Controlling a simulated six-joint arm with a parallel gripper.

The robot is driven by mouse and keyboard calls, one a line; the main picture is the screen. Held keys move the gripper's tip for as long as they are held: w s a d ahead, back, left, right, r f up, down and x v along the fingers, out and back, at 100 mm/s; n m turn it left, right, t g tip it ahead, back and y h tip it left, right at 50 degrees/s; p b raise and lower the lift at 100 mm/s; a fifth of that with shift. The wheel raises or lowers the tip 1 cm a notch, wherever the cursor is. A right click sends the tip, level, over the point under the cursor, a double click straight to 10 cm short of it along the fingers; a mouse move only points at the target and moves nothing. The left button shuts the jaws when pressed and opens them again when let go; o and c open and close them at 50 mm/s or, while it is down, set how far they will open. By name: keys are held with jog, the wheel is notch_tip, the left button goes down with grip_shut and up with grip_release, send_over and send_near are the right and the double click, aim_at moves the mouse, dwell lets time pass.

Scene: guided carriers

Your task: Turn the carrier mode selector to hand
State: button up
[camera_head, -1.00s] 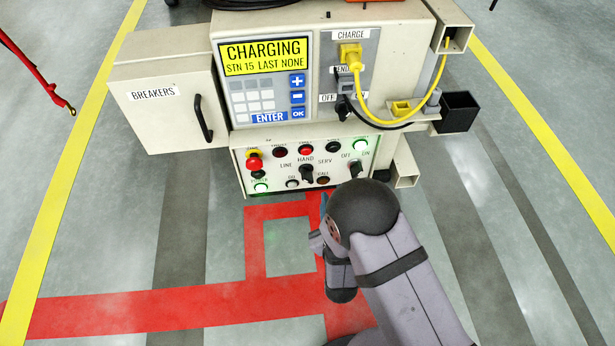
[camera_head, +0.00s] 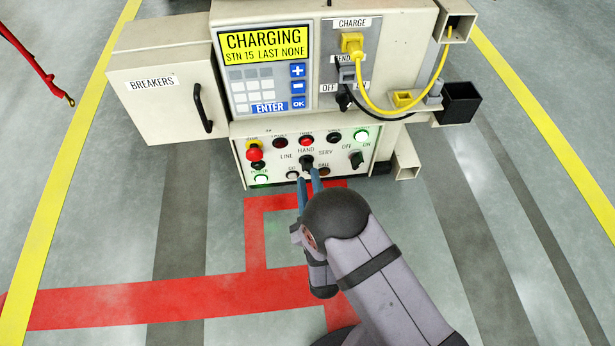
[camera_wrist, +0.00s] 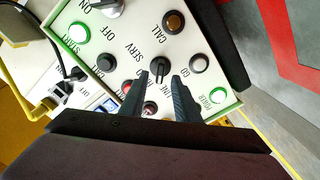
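The carrier mode selector (camera_head: 306,162) is a black rotary knob on the white lower panel, with LINE, HAND and SERV lettered around it. It also shows in the wrist view (camera_wrist: 160,67), between and just beyond my fingertips. I cannot tell for certain which label its handle points at. My gripper (camera_head: 309,176) is open, its two blue-grey fingers reaching up to the knob from below. In the wrist view my gripper (camera_wrist: 163,77) has a clear gap between its fingertips, and I cannot tell whether either touches the knob. Part of the HAND label is hidden there.
An OFF/ON switch (camera_head: 356,158) and a lit green START button (camera_head: 361,135) sit right of the selector. A red stop button (camera_head: 254,154) is at left. A GO button (camera_wrist: 199,63) and an amber CALL button (camera_wrist: 174,22) are close by. A yellow cable (camera_head: 385,107) hangs above.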

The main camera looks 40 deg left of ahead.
aim_at(307, 166)
jog(key=shift+b+x, duration=0.5)
jog(key=shift+x, duration=0.95)
grip_shut()
